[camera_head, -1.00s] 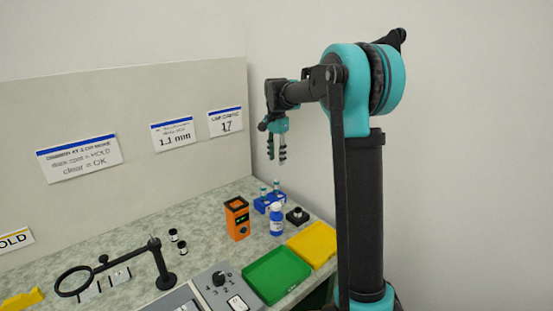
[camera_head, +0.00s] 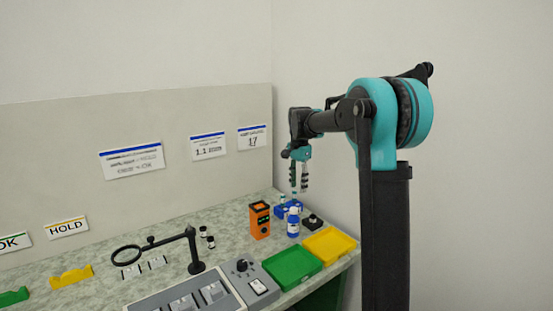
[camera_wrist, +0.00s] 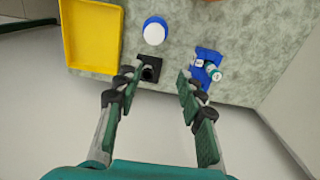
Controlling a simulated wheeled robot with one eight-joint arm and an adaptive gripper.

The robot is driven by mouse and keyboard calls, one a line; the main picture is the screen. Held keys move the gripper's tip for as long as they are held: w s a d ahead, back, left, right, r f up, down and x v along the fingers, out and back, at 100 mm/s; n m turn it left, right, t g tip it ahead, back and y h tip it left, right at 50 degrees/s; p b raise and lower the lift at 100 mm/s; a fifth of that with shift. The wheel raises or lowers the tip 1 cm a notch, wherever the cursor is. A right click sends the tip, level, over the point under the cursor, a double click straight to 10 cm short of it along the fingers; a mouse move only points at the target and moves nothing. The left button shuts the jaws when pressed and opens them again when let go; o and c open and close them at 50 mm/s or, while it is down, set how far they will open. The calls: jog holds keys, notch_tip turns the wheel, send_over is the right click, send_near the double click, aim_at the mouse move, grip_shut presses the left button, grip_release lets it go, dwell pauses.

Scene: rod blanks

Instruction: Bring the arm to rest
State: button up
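My gripper (camera_head: 299,177) hangs from my raised arm over the far right part of the bench, fingers pointing down. In the wrist view my gripper (camera_wrist: 160,104) has its two fingers well apart with nothing between them. Beyond the fingertips lie a black square holder (camera_wrist: 149,70), a blue rack (camera_wrist: 207,68) with small vials in it, and a bottle with a white top (camera_wrist: 155,31). The fingers look clear of all of them.
The bench (camera_head: 110,292) carries an orange device (camera_head: 259,221), a green tray (camera_head: 291,267), a yellow tray (camera_head: 329,245), a magnifier on a stand (camera_head: 192,250) and a grey control panel (camera_head: 248,281). A grey back panel (camera_head: 60,150) with paper signs stands behind.

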jog(key=s+d+f+n+t, duration=0.1)
jog(key=s+d+f+n, duration=0.2)
jog(key=s+f, duration=0.3)
jog(key=s+d+f+n+t, duration=0.1)
jog(key=s+d+f+n, duration=0.3)
jog(key=s, duration=1.2)
jog(key=s+d+f+n+t, duration=0.2)
jog(key=s+f, duration=0.6)
jog(key=s, duration=0.4)
jog(key=shift+d+f+n, duration=0.25)
jog(key=shift+d+n, duration=0.65)
jog(key=shift+d, duration=0.1)
